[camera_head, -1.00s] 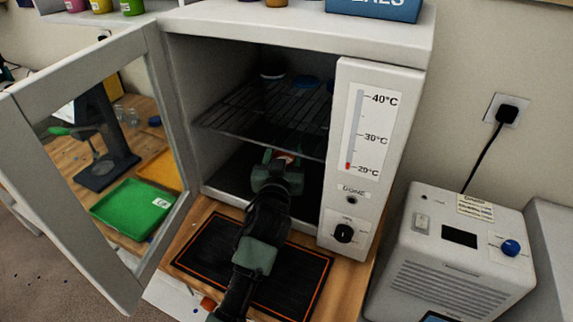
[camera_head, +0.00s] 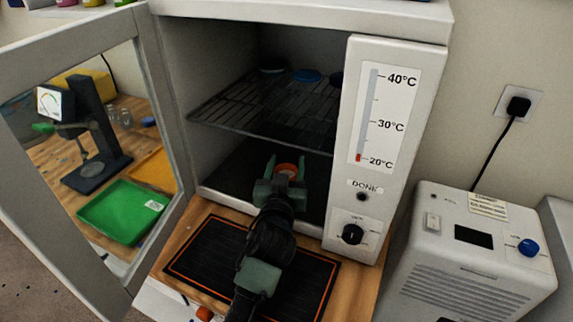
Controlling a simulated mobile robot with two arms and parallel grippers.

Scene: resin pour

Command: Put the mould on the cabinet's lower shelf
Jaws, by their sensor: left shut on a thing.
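The white cabinet (camera_head: 398,205) stands with its door open to the left. Inside are a wire upper shelf (camera_head: 225,112) and a dark lower shelf (camera_head: 232,178). My left gripper (camera_head: 287,168) reaches into the cabinet's lower space, under the wire shelf. It is shut on an orange, round mould (camera_head: 287,170), which shows between its green fingers. I cannot tell whether the mould touches the lower shelf. My own wrist and arm hide part of the shelf's front. My right gripper is not in view.
The open door (camera_head: 158,90) stands left of my arm. Round items, one a blue disc (camera_head: 307,76), sit on the wire shelf. A black mat with orange edging (camera_head: 205,250) lies before the cabinet. A grey machine (camera_head: 460,250) stands at right.

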